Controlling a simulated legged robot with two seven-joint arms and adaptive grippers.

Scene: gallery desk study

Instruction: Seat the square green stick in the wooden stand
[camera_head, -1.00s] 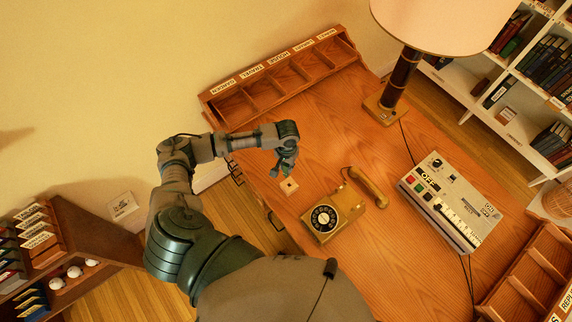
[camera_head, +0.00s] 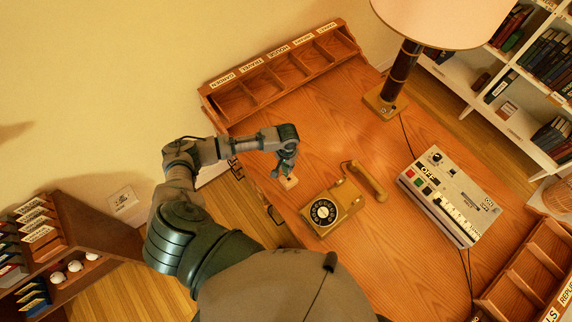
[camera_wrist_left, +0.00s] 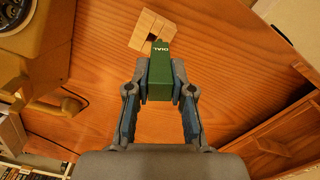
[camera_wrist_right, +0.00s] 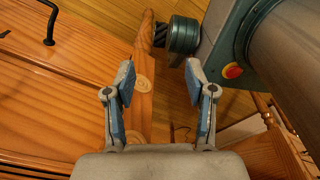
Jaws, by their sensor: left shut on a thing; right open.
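The green stick (camera_wrist_left: 160,78), marked "DIAL" on its side, is held between the fingers of my left gripper (camera_wrist_left: 160,92) in the left wrist view. The wooden stand (camera_wrist_left: 152,27) is a small light block on the desk, just beyond the stick's far end; I cannot tell whether the two touch. In the head view the stand (camera_head: 289,182) lies below my left gripper (camera_head: 284,168), which partly covers it. The stick is too small to make out there. My right gripper (camera_wrist_right: 160,95) is open and empty near the desk's edge in the right wrist view.
A yellow telephone (camera_head: 331,208) stands right of the stand, its handset (camera_head: 364,181) off beside it. A grey switch box (camera_head: 450,200) and a lamp (camera_head: 400,75) are farther right. A pigeonhole rack (camera_head: 281,73) lines the back edge.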

